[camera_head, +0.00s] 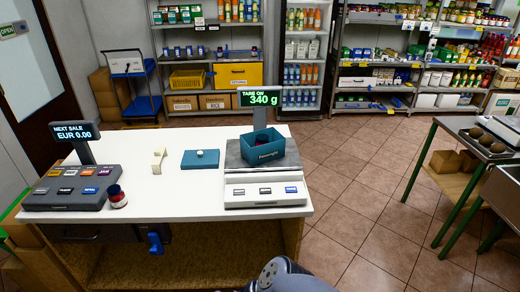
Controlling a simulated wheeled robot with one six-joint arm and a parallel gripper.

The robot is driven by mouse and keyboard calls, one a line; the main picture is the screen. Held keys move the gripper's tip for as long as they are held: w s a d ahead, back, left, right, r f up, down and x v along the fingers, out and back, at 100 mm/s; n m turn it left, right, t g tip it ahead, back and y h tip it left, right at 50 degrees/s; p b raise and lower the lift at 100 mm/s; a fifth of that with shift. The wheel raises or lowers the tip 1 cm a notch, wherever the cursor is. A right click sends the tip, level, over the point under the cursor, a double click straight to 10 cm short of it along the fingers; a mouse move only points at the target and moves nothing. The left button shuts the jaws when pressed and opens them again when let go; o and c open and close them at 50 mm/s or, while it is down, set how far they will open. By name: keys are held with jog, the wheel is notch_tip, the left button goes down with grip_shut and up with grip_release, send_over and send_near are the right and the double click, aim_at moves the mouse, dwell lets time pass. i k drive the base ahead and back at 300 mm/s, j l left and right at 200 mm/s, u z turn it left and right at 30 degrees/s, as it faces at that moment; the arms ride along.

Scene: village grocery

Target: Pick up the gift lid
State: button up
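A matching open teal gift box (264,150) stands on the scale, with a dark jar with a red top (261,138) partly visible inside. The scale display reads 340 g. My gripper is not in view; only a grey part of my arm shows at the bottom edge.
A cash register (75,188) and a small red-labelled jar (117,197) are on the counter's left. A cream upright piece (159,160) stands left of the lid. A blue object (155,242) shows at the counter's front. The counter before the lid is clear. A green-framed table (440,165) stands right.

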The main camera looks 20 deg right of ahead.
aim_at(197, 159)
jog(key=i+j, duration=0.35)
jog(key=i, duration=0.15)
jog(key=i+j, duration=0.3)
jog(key=i, duration=0.2)
jog(key=i+j+z, duration=0.1)
jog(key=i+j, duration=0.25)
jog(key=i, duration=0.2)
